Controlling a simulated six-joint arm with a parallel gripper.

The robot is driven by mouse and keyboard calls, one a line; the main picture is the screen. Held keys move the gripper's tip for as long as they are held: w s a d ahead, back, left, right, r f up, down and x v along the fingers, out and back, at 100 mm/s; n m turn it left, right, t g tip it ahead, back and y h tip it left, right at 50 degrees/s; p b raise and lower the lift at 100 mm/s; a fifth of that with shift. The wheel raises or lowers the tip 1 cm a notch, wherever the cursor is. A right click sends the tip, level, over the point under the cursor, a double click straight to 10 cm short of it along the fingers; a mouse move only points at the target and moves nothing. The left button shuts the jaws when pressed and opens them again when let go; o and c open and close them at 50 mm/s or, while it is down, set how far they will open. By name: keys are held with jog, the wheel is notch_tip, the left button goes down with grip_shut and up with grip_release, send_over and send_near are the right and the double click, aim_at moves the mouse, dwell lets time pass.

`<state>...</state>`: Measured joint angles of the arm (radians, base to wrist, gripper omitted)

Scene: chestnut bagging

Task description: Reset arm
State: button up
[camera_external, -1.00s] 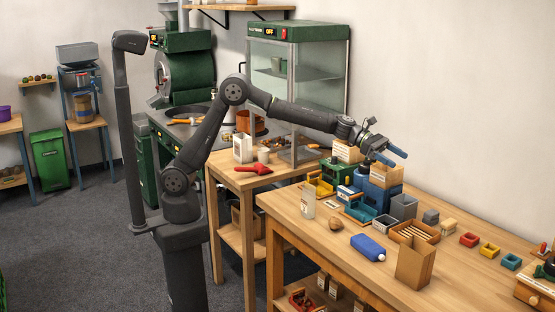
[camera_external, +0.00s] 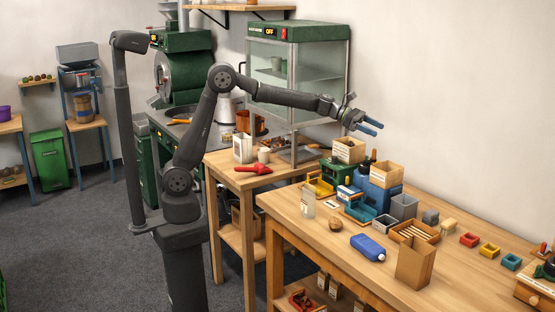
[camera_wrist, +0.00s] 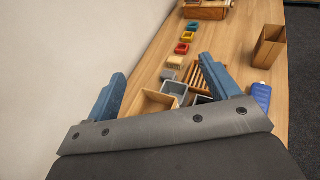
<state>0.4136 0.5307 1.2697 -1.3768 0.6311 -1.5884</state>
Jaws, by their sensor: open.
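My gripper (camera_external: 371,125) has blue fingers and is open and empty in the outside view. It is raised above the back of the wooden table (camera_external: 312,238), clear of the boxes under it. In the wrist view my gripper's two blue fingers (camera_wrist: 162,88) stand wide apart, with nothing between their tips. My arm reaches from its base at the left, with its elbow bent up high and its forearm sloping slightly down to the right.
Below my gripper stand cardboard boxes (camera_external: 383,174) and a grey bin (camera_external: 403,206). A paper bag (camera_external: 415,262) and a blue bottle (camera_external: 367,247) are near the table's front. The glass warmer cabinet (camera_external: 300,75) stands close behind my forearm. The air above the table's right is free.

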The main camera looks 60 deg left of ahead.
jog(key=shift+n+t, duration=0.3)
jog(key=shift+t, duration=0.1)
jog(key=shift+w+a+r, duration=0.15)
jog(key=shift+w+a, duration=0.05)
jog(key=shift+a, duration=0.65)
jog(key=shift+w+a+r, duration=0.2)
jog(key=shift+a, duration=0.7)
jog(key=shift+w+a+r, duration=0.15)
jog(key=shift+w+a, duration=0.05)
jog(key=shift+a, duration=0.65)
